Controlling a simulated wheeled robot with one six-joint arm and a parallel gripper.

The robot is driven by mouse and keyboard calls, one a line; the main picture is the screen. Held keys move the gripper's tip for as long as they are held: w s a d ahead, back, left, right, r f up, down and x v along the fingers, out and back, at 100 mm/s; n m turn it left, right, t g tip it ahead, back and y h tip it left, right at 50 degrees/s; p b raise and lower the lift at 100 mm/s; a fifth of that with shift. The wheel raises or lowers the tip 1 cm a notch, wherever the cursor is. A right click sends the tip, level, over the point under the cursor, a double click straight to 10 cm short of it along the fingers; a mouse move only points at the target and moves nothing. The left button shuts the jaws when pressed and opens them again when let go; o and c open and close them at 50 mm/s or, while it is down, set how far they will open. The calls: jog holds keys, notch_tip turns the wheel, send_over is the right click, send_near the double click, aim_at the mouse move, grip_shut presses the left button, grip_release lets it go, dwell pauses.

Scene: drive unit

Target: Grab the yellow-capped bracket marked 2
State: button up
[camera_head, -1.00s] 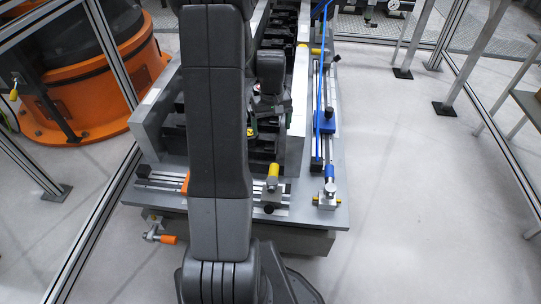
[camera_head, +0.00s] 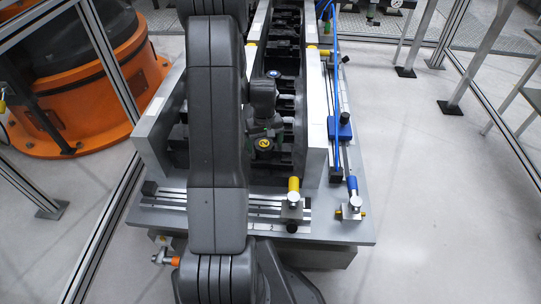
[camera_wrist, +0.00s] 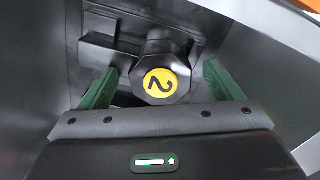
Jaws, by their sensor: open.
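The bracket marked 2 (camera_wrist: 178,46) is a dark part with a round yellow cap that shows a black 2, near the middle of the wrist view. My gripper (camera_wrist: 160,78) is open, with one green finger on each side of the capped end. Whether either finger touches it cannot be told. In the head view my gripper (camera_head: 264,136) is small and partly blends with the dark slots.
The grey fixture (camera_head: 315,145) has upright walls close around the bracket. A blue-capped part (camera_head: 273,73) sits farther back in it. Clamps with yellow (camera_head: 293,185) and blue (camera_head: 352,186) handles stand at the front right.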

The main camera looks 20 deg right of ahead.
notch_tip(320, 180, down, 2)
jog(key=shift+f, duration=0.2)
grip_shut()
jog(key=shift+w+r, duration=0.1)
